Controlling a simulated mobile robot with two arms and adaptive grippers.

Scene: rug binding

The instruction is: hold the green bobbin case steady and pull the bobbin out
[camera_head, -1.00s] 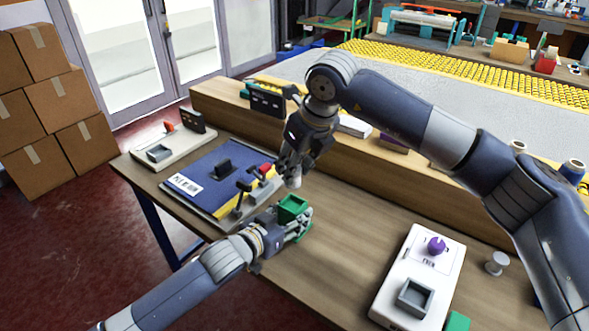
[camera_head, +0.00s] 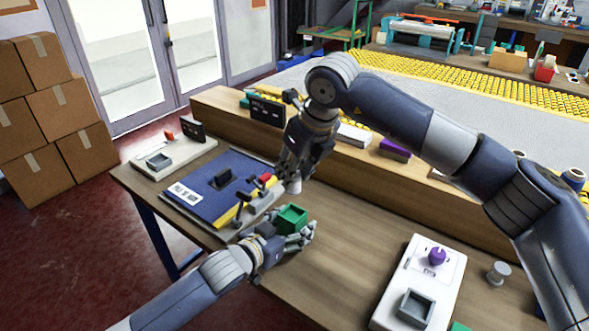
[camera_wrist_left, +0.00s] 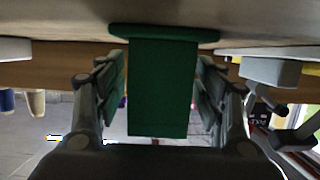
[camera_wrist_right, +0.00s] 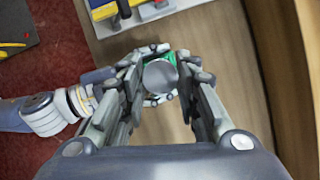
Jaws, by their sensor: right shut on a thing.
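The green bobbin case (camera_head: 291,217) is on the wooden table, in the middle of the head view. My left gripper (camera_head: 297,239) is low at the case, fingers on either side of it. In the right wrist view the bobbin's round end (camera_wrist_right: 160,76) hides most of the case.
A blue board (camera_head: 215,190) with small fixtures lies left of the case. A white panel (camera_head: 444,272) with a purple knob and a grey square socket is at the right, beside a grey spool (camera_head: 498,272). A wooden ledge runs behind. Table between case and panel is clear.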

